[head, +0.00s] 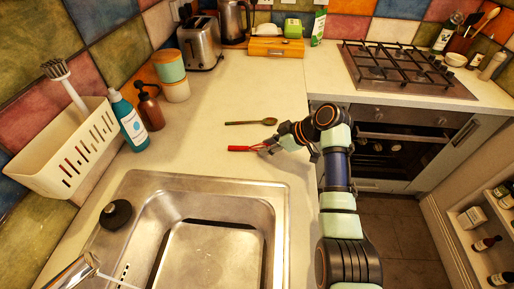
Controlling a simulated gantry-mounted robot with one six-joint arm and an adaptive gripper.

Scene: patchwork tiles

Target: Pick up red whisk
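The red whisk (240,148) lies on the counter just behind the sink, its red handle pointing left. My gripper (271,147) reaches in from the right and is at the whisk's right end, over or around the wire part, which it partly hides. I cannot tell from this view whether the fingers touch the whisk or are closed on it.
The steel sink (277,195) is in front of the whisk. A teal bottle (130,125), a brown pump bottle (150,108) and a white drying rack (88,150) stand left. A toaster (200,45) is at the back. Counter left of the whisk is clear.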

